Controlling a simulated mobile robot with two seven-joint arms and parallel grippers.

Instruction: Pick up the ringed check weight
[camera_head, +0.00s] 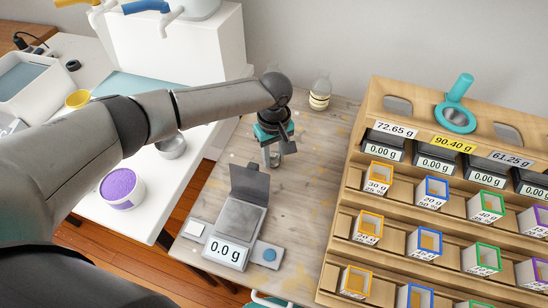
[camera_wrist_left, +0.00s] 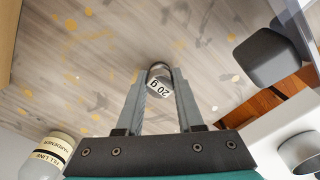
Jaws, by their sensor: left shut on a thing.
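The ringed check weight (camera_wrist_left: 159,80) is a small metal piece with a rounded ring top and a white label reading 20 g. In the left wrist view it sits between the tips of my left gripper (camera_wrist_left: 159,92). In the head view my left gripper (camera_head: 271,150) points down over the wooden bench, shut on the weight (camera_head: 274,160), whose lower part shows under the fingers. I cannot tell whether the weight touches the bench. My right gripper is in neither view.
A scale (camera_head: 228,250) reading 0.0 g, with a raised grey lid (camera_head: 249,182), stands nearer on the bench. A hardener bottle (camera_head: 320,94) stands behind. A wooden rack (camera_head: 400,92) of cups is at right, a white table (camera_head: 150,216) at left.

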